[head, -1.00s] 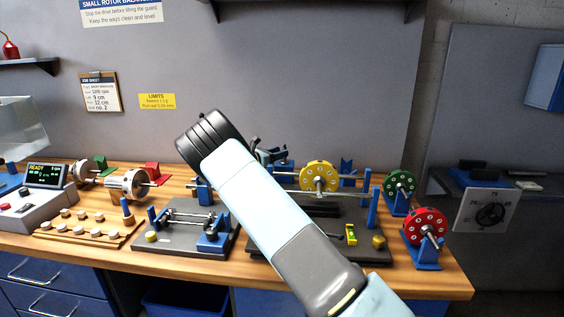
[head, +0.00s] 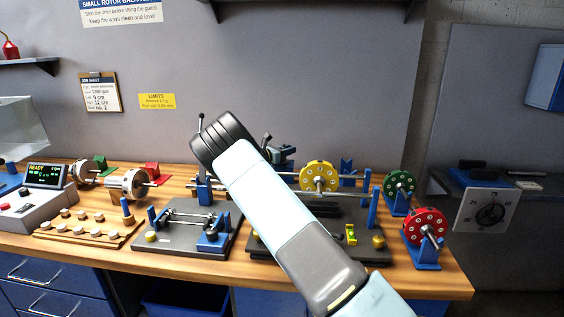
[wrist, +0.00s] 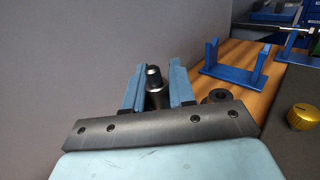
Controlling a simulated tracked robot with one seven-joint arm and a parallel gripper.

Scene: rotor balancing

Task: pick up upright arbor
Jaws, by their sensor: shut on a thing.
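In the wrist view the arbor (wrist: 153,78) is a dark, round, stepped post with a bright metal collar near its top. It stands between the two pale blue fingers of my gripper (wrist: 158,92), which is shut on it. Its lower end is hidden behind the dark gripper bar. In the head view my arm covers most of the gripper; a small grey-blue part of it (head: 282,154) shows just right of my wrist. The arbor cannot be clearly made out there.
A dark ring-shaped part (wrist: 218,96) and a blue cradle (wrist: 236,76) stand right of the gripper. A yellow disc rotor (head: 319,176) and a red one (head: 425,227) are to the right.

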